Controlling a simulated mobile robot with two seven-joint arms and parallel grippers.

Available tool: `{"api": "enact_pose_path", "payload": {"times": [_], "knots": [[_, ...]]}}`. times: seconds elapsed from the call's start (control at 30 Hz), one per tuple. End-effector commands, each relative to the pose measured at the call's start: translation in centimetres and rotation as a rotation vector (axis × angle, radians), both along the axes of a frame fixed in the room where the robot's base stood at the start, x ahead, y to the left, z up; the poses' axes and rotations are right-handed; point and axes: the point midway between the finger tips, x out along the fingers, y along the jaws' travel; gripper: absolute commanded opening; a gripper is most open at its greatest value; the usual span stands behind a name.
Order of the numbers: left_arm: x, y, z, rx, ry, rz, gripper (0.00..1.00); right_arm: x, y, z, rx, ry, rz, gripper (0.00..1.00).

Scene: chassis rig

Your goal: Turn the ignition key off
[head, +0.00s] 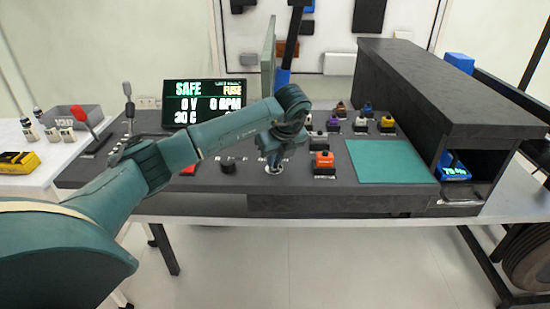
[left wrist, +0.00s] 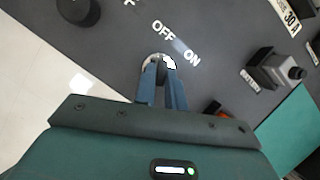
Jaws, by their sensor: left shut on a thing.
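The ignition switch (head: 274,170) is a round silver collar on the dark console, below the printed labels. In the left wrist view the ignition switch (left wrist: 146,60) sits beside the words OFF and ON. My left gripper (head: 270,156) points down over it in the head view. In the left wrist view its blue-grey fingers (left wrist: 161,80) are close together at the collar, shut on the key, which they mostly hide. I cannot tell which label the key points to. My right gripper is in neither view.
A display (head: 205,103) reads SAFE, 0 V and 0 RPM. A black knob (head: 228,166) is left of the switch and an orange-topped button (head: 322,161) is right of it. A teal mat (head: 392,161) and a dark shelf unit (head: 440,88) lie further right.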

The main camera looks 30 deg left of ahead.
Motion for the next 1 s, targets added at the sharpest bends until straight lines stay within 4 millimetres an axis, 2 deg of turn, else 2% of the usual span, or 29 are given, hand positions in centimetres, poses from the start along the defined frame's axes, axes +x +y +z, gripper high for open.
{"api": "enact_pose_path", "payload": {"times": [0.67, 0.7, 0.93, 1.0], "knots": [[0.14, 0.05, 0.19, 0.0, -0.004, 0.068, 0.0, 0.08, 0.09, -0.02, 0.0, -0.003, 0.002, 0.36], [0.14, 0.05, 0.19, 0.0, -0.004, 0.068, 0.13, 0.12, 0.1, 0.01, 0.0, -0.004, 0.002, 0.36], [0.1, 0.01, 0.1, 0.0, -0.002, 0.065, 0.32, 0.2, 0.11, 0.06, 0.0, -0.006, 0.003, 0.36], [0.1, 0.01, 0.08, 0.0, -0.002, 0.066, 0.34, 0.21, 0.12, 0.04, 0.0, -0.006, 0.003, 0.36]]}}
